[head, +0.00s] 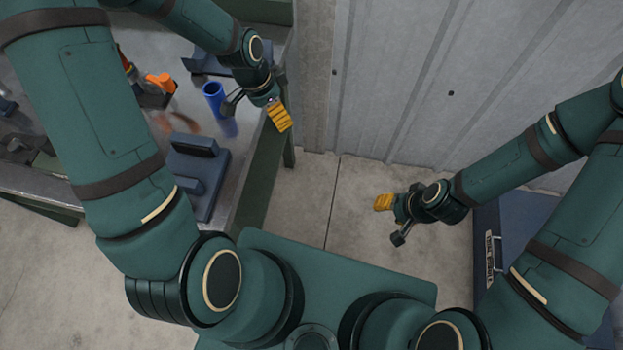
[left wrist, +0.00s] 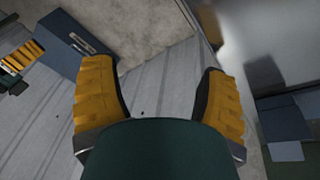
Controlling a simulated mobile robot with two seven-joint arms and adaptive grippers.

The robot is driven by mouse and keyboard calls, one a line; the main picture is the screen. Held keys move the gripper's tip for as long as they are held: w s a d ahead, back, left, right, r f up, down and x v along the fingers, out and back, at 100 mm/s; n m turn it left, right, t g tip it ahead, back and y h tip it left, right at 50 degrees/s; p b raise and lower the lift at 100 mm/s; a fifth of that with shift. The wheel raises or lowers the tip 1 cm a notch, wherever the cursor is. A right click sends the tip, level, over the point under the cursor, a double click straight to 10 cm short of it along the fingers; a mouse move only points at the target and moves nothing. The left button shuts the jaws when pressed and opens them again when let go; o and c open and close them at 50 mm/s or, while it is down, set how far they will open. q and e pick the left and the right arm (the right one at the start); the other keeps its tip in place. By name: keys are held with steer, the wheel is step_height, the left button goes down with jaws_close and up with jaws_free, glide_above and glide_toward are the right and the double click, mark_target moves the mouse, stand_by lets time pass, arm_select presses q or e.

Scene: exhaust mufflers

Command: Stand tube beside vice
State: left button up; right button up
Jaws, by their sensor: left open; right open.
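The blue tube (head: 213,97) stands upright on the metal tabletop in the head view, its open end up. A dark blue vice-like block (head: 205,180) sits nearer me at the table's right edge, with a gap between it and the tube. My left gripper (head: 257,107) is just right of the tube, near the table edge, open and apparently empty. In the left wrist view its yellow fingers (left wrist: 160,100) are wide apart with nothing between them, and the tube does not show there. My right gripper (head: 392,220) is open and empty over the floor, away from the table.
An orange-topped item (head: 161,82) sits in a dark holder left of the tube. Another dark blue piece (head: 203,66) lies behind it. A corrugated wall (head: 400,80) rises right of the table. A dark blue box (head: 515,235) stands on the floor at right.

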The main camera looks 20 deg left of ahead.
arm_select(q)
steer(key=s+d+f+n+h, duration=0.1)
steer(key=s+d+f+n, duration=0.9)
steer(key=d+f, duration=0.2)
steer(key=shift+s+d+f+t, duration=0.35)
steer(key=shift+d+f+t, duration=0.05)
steer(key=shift+c, duration=0.3)
steer(key=c, duration=0.4)
steer(key=shift+s, duration=0.1)
